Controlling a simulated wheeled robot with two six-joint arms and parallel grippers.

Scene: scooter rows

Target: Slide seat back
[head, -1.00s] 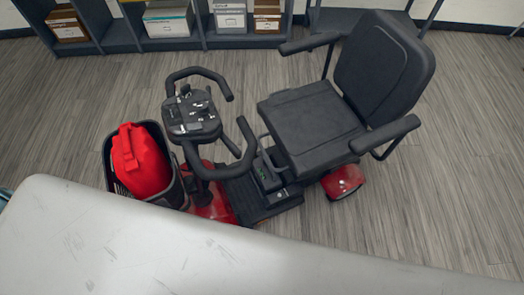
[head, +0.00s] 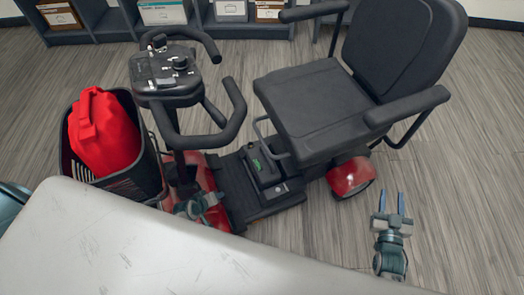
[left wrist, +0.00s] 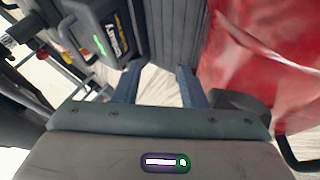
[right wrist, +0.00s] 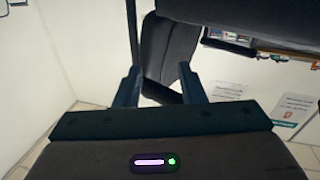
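The black scooter seat (head: 318,108) faces left in the head view, with its backrest (head: 408,45) at right and an armrest (head: 408,106) on each side. A thin grey bar (head: 259,131) loops out below the seat's front edge. My right gripper (head: 391,195) is open and empty over the floor, right of the red rear wheel cover. In the right wrist view, dark seat parts (right wrist: 240,20) lie beyond its fingers. My left gripper (head: 214,197) is low beside the scooter's red front body. In the left wrist view (left wrist: 158,80) its fingers are apart with nothing between them.
A black battery box (head: 262,170) with a green light sits under the seat. The handlebar (head: 180,80) and a basket (head: 140,170) holding a red bag (head: 103,132) are at left. My pale body top fills the lower left. Open floor (head: 470,190) lies at right.

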